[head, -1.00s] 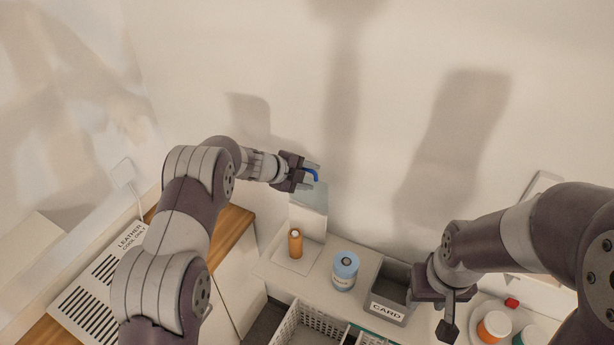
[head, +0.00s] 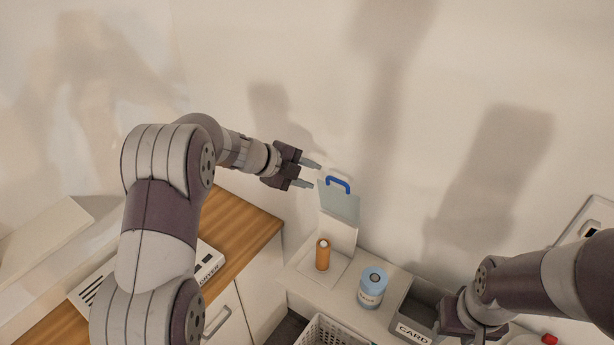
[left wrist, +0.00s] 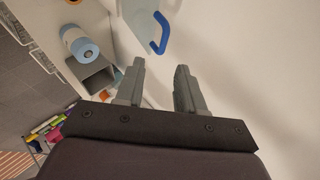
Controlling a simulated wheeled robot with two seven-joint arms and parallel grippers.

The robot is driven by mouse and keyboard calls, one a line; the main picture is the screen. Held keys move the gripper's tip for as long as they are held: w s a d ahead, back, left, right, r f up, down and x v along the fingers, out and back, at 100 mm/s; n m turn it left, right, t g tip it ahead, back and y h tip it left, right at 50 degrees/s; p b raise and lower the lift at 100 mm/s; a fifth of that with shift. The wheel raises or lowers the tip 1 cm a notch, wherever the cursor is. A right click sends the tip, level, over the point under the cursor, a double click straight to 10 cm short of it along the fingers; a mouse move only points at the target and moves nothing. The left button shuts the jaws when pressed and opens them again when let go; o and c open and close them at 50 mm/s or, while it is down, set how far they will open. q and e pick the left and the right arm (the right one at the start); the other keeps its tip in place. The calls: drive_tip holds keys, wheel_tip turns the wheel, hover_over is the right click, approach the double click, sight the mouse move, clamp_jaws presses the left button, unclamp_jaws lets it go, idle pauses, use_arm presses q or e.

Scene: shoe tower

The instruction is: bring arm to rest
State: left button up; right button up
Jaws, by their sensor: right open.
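My left gripper (head: 316,175) is open and empty, just left of the blue handle (head: 338,184) and apart from it. In the left wrist view the two fingers (left wrist: 160,80) stand apart with nothing between them, and the blue handle (left wrist: 161,33) shows beyond them. The handle is on a pale grey-blue panel (head: 342,207) on top of a white box (head: 337,232). My right gripper (head: 458,322) is low at the right, by the grey CARD bin; it is open, its fingertips mostly out of view.
An orange cylinder (head: 322,255) and a blue-labelled canister (head: 372,288) stand on the white counter. The grey CARD bin (head: 414,333) is right of them, a white basket (head: 330,333) in front. A wooden counter (head: 235,225) and slatted white unit (head: 207,263) are at left.

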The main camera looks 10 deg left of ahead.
use_arm(q)
drive_tip(key=shift+a, duration=0.1)
idle(0.3)
drive_tip(key=s+a+f+n+y+b, duration=0.1)
drive_tip(key=s+a+f+n+y, duration=0.3)
drive_tip(key=n, duration=0.4)
drive_tip(key=s+a+f+n+y+b, duration=0.2)
drive_tip(key=a+f+n+y, duration=0.2)
drive_tip(key=a+n, duration=0.25)
drive_tip(key=s+d+f+n+g+b, duration=0.2)
drive_tip(key=s+n, duration=0.3)
drive_tip(key=s, duration=0.7)
drive_tip(key=s+d+f+n+g+b, duration=0.3)
drive_tip(key=s+d+n, duration=0.1)
drive_tip(key=s, duration=0.8)
drive_tip(key=shift+n, duration=0.35)
